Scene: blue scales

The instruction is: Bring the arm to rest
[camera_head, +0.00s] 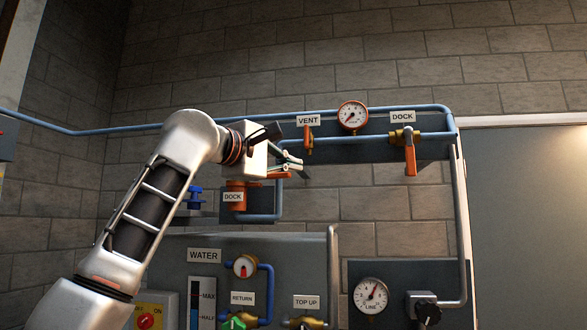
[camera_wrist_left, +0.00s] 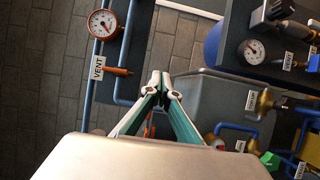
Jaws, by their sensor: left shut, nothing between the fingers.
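My left arm (camera_head: 155,210) comes in from the left and reaches up in front of the pipework. Its gripper (camera_head: 298,165) points right, above the orange-red part with the lower DOCK label (camera_head: 233,197). In the left wrist view the two green-sided fingers (camera_wrist_left: 161,76) meet at their tips, with nothing between them. From the head view I cannot tell whether the gripper touches the orange handle (camera_head: 277,175) just below it. My right gripper does not show.
Blue pipes run behind the gripper, with the orange VENT handle (camera_head: 309,137), a round gauge (camera_head: 353,116) and the orange upper DOCK handle (camera_head: 410,160) to the right. Below are the WATER panel (camera_head: 290,255) and LINE gauge (camera_head: 371,295). A red button box (camera_head: 147,318) is near the arm.

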